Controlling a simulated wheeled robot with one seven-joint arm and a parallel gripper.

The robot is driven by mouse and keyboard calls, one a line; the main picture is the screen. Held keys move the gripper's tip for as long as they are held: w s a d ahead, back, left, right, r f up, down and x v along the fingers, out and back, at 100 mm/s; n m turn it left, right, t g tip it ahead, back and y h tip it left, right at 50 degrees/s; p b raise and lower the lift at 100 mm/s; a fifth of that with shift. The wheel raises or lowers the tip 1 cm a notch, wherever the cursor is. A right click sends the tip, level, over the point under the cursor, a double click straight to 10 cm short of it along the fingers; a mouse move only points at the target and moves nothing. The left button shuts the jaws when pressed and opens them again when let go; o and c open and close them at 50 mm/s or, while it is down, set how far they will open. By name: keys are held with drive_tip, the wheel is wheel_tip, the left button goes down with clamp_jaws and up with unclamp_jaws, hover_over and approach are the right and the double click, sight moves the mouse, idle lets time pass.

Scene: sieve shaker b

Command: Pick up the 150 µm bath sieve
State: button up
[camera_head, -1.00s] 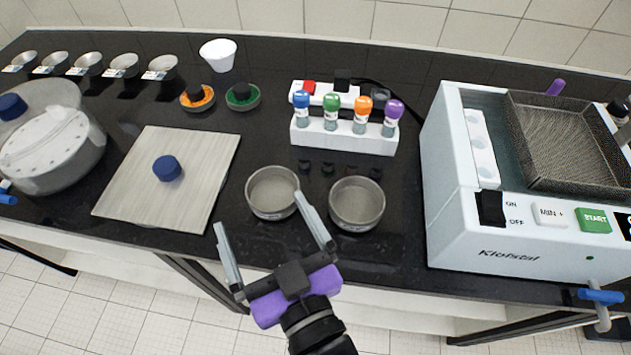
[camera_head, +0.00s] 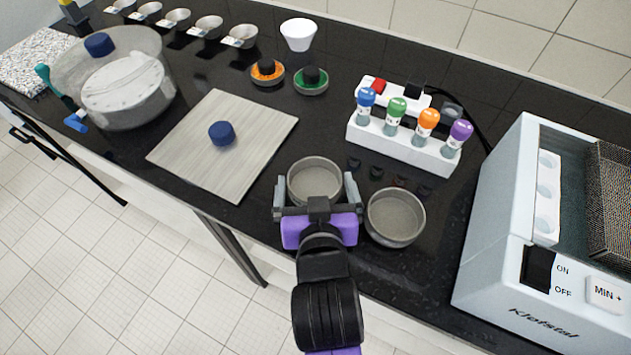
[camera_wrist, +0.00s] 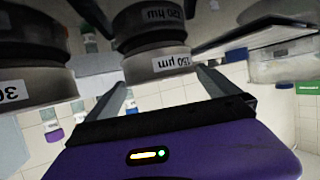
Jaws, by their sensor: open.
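The 150 µm sieve (camera_head: 314,182) is the left of two round metal sieves near the counter's front edge. Its white label faces my wrist camera, and the wrist view shows this sieve (camera_wrist: 155,67) between my fingertips. My gripper (camera_head: 316,190) is open and empty, with one finger on each side of the sieve's near part. I cannot tell whether either finger touches it.
A rack of colour-capped bottles (camera_head: 402,143) stands behind the sieves. The white shaker bath (camera_head: 500,245) is at the right. A pale board (camera_head: 240,160) with a blue knob (camera_head: 222,134) lies at the left, near a clear round vessel (camera_head: 125,90). Dark counter is clear between board and sieve.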

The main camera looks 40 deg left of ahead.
drive_tip(key=shift+x, duration=1.25)
drive_tip(key=c, duration=0.9)
drive_tip(key=shift+c, duration=1.1)
drive_tip(key=shift+r, duration=0.1)
